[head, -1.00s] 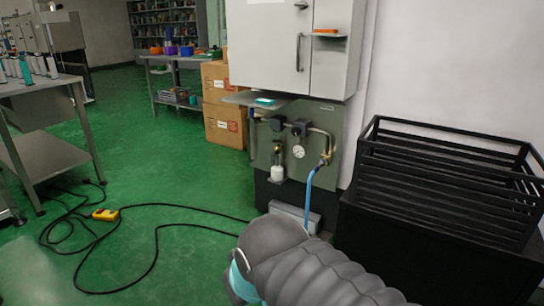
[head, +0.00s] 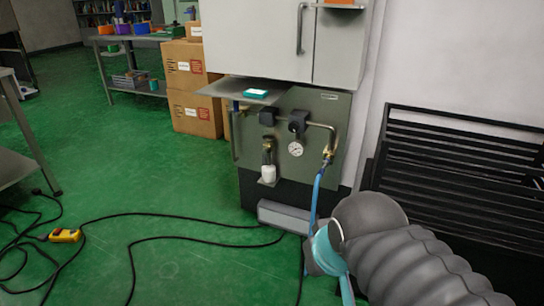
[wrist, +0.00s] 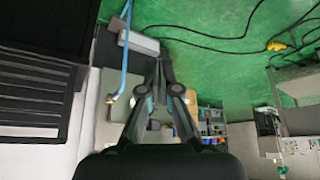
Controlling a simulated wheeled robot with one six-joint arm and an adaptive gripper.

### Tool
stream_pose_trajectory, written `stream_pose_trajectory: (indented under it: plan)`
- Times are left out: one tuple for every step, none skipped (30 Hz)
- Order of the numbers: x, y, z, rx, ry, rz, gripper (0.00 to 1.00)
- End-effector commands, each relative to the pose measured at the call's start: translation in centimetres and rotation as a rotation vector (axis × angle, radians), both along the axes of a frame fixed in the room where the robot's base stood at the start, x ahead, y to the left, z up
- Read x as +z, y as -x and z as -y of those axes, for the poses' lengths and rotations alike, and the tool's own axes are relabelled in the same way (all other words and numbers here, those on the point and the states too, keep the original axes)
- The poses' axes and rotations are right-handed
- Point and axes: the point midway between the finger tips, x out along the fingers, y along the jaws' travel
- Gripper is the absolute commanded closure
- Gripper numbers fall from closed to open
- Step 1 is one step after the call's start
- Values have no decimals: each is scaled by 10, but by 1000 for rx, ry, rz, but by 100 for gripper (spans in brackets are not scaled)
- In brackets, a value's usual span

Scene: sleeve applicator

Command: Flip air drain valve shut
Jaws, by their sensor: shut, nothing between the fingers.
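The air panel (head: 316,107) is a grey-green plate under the cabinet. It carries a pressure gauge (head: 295,149), black regulator blocks and a white bowl (head: 268,173) below a brass fitting (head: 267,146). A brass valve fitting (head: 327,155) joins the pipe to a blue hose (head: 318,188) at its right. I cannot tell which small part is the drain valve's lever. My gripper (wrist: 160,64) is shut and empty in the wrist view, whose picture is upside down. The blue hose (wrist: 125,58) passes beside the fingers, apart from them in the picture. The head view does not show the fingertips.
A black slatted crate (head: 450,165) stands right of the panel, close to my arm. A grey box (head: 285,215) sits on the floor below the panel. Cartons (head: 193,112) stand left. Black cables and a yellow pendant (head: 65,235) lie on the green floor.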

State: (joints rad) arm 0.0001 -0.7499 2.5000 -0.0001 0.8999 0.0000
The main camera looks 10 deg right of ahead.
Motion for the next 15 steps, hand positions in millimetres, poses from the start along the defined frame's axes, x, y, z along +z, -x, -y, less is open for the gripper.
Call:
stream_pose_trajectory:
  plan:
    - [0, 0, 0, 0, 0, 0, 100]
    - [0, 0, 0, 0, 0, 0, 100]
    - [0, 0, 0, 0, 0, 0, 100]
    - [0, 0, 0, 0, 0, 0, 100]
    - [0, 0, 0, 0, 0, 0, 100]
    - [0, 0, 0, 0, 0, 0, 100]
    - [0, 0, 0, 1, 0, 0, 100]
    - [0, -1, 0, 1, 3, -1, 100]
    - [1, -3, 1, 2, 8, -4, 100]
    - [2, -5, 2, 2, 13, -7, 100]
    - [3, -8, 3, 4, 22, -13, 100]
    - [5, -14, 5, 7, 37, -21, 100]
    - [7, -19, 9, 7, 50, -29, 100]
    - [9, -25, 12, 8, 68, -39, 100]
    - [11, -35, 16, 12, 94, -52, 100]
